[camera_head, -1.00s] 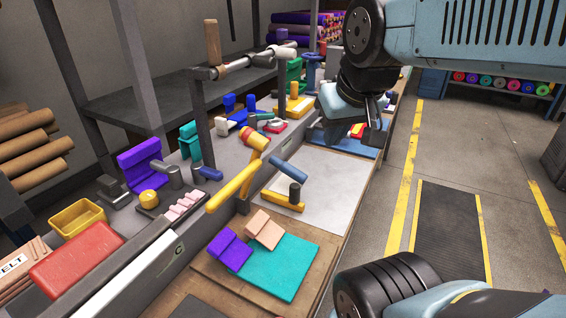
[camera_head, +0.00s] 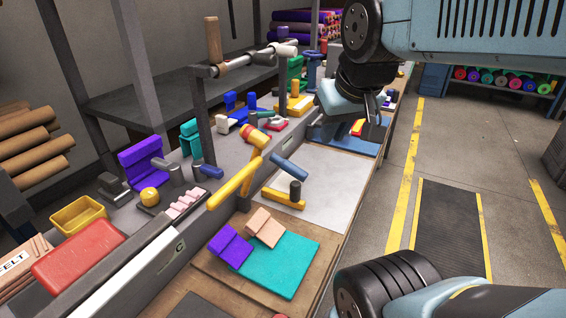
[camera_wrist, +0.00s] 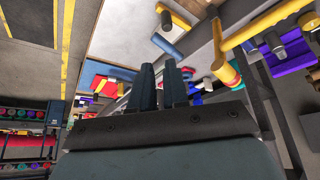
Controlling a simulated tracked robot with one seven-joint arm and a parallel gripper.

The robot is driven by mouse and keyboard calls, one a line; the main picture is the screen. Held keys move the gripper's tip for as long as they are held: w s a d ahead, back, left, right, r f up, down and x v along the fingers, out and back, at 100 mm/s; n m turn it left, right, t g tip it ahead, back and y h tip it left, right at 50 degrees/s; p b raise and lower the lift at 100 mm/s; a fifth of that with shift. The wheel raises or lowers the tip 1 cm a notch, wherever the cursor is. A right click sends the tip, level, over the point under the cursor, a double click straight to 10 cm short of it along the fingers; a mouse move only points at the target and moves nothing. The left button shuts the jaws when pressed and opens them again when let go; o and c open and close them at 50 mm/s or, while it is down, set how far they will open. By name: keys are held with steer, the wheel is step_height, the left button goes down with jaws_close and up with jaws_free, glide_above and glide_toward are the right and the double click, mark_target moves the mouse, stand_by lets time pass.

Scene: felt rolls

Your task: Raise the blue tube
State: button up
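A blue tube (camera_head: 289,168) lies tilted on the pale sheet on the bench, beside a yellow bar with a dark upright peg. It also shows at the top of the wrist view (camera_wrist: 164,45), beyond my fingertips. My gripper (camera_head: 374,122) hangs above the bench, farther back and to the right of the tube, apart from it. In the wrist view my gripper (camera_wrist: 160,84) has two dark fingers with a narrow gap and nothing visible between them. A shorter blue cylinder (camera_head: 208,171) lies on the raised ledge at left.
A yellow hammer-like tool (camera_head: 235,182) with a red-ended head leans at the ledge. A teal sheet (camera_head: 275,264) with purple and peach blocks lies nearer. A metal rail (camera_head: 240,63) on posts stands over the ledge.

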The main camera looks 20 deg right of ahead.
steer(key=o, duration=0.8)
steer(key=w+f+n+g+h, duration=0.1)
steer(key=w+f+n+g, duration=0.1)
steer(key=w, duration=0.7)
steer(key=shift+w+a+f+n, duration=0.4)
steer(key=shift+f+n, duration=0.1)
steer(key=shift+n, duration=0.1)
steer(key=n+g+h, duration=0.1)
steer(key=n+g, duration=0.1)
steer(key=n, duration=0.3)
glide_toward(290, 165)
steer(key=x, duration=1.1)
steer(key=shift+w+f, duration=0.15)
steer(key=shift+f, duration=0.2)
jaws_close()
